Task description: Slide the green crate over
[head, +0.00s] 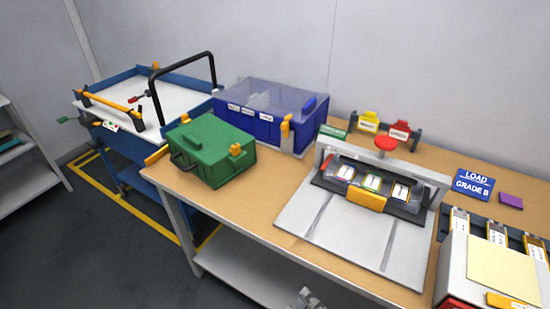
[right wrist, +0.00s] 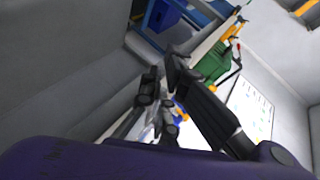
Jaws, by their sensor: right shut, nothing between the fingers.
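The green crate (head: 212,152) is a closed box with a lid, a dark handle on its front left side and an orange latch at its right. It sits on the left end of the wooden table, in front of the blue bin. A green shape (right wrist: 212,60) in the right wrist view looks like the same crate. My right gripper (right wrist: 165,75) shows dark fingers in the right wrist view, shut and empty, apart from the green shape. A grey jointed part (head: 306,298) shows at the bottom of the head view; I cannot tell which arm it belongs to.
The blue bin (head: 266,112) with a clear lid stands right behind the crate. A blue cart (head: 150,140) with a white top adjoins the table's left end. A grey fixture (head: 340,240) takes up the table's middle. Bare wood (head: 258,195) lies between crate and fixture.

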